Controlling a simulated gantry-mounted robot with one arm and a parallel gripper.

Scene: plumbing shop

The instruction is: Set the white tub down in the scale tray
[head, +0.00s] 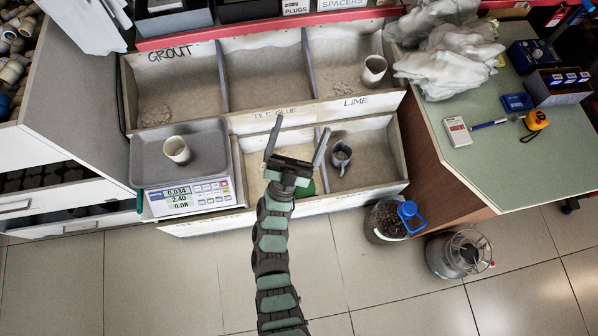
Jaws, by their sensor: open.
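The tray sits on the white scale (195,197), whose display reads what looks like 0.034, 2.40 and 0.08. My gripper (298,134) is open and empty above the front bin section, to the right of the scale and apart from the tub. Its two fingers are spread wide. My arm hides part of the bin beneath it.
A wooden bin (268,74) has compartments labelled grout, tile glue and lime. A green-topped counter (480,165) is at the right. A bucket (385,222) stands on the floor.

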